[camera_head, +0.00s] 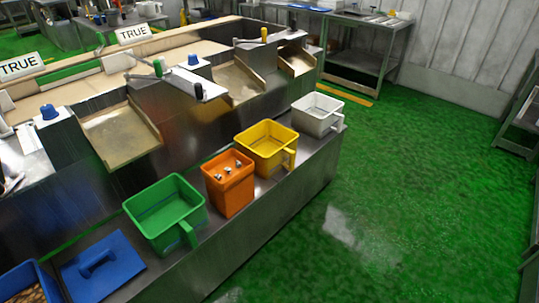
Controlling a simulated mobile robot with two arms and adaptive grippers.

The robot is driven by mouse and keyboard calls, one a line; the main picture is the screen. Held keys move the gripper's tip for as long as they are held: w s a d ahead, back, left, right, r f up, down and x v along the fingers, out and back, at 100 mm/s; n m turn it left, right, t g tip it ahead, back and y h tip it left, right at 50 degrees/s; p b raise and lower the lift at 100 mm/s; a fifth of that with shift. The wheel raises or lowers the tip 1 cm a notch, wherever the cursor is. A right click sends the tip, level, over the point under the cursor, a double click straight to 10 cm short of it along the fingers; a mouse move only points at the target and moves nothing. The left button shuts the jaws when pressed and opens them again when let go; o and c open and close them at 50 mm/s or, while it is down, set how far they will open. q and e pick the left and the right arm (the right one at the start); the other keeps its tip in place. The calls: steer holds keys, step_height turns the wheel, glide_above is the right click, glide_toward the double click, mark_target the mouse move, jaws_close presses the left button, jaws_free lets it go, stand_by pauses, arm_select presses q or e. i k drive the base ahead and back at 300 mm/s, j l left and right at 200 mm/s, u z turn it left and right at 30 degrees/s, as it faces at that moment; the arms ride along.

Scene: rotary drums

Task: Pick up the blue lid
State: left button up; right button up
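The blue lid (101,268) is a flat blue plate with a raised handle on top. It lies on the metal ledge at the lower left, just right of a blue bin (50,288). The bin holds brown contents and is cut off by the left and bottom edges of the view. Neither of my grippers is in view.
A green bin (160,195), an orange bin (229,197) with several small metal pieces, a yellow bin (267,137) and a white bin (312,102) line the metal ledge (262,212). Metal machines with chutes (119,135) stand behind. Green floor (400,180) is open to the right.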

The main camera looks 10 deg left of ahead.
mark_target(90, 276)
steer(key=u, duration=1.75)
